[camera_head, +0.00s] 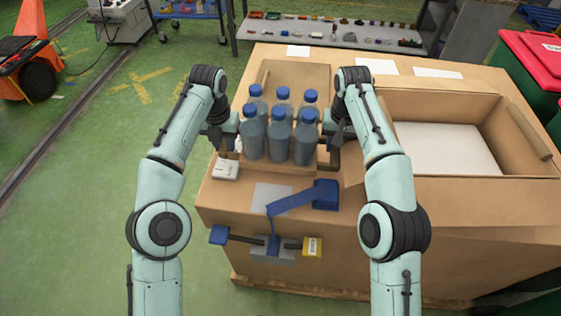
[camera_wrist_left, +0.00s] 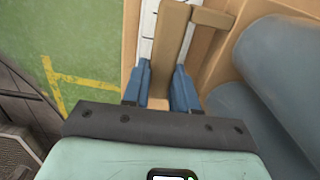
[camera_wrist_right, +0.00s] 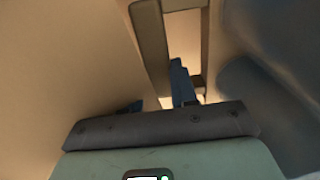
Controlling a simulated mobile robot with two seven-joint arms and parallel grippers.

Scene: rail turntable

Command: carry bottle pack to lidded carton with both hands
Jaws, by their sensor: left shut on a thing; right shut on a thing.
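The bottle pack is a group of several grey-blue bottles (camera_head: 279,136) with blue caps, upright in a brown carrier at the left of the worktop. My left gripper (camera_head: 222,138) is at its left side and my right gripper (camera_head: 338,138) at its right side. In the left wrist view the blue fingers (camera_wrist_left: 160,88) close on a brown handle (camera_wrist_left: 172,40). In the right wrist view a brown handle (camera_wrist_right: 152,45) runs by the fingers (camera_wrist_right: 158,95), partly hidden. The open carton (camera_head: 535,140), with a pale bottom, is at the right. I cannot tell if the pack is lifted.
A blue tape dispenser (camera_head: 325,194) and a small white box (camera_head: 225,169) are near the front edge of the brown top. A blue-handled tool (camera_head: 265,242) hangs on the front. White sheets (camera_head: 376,66) lie at the back. Red-lidded bins (camera_head: 540,60) stand at the right.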

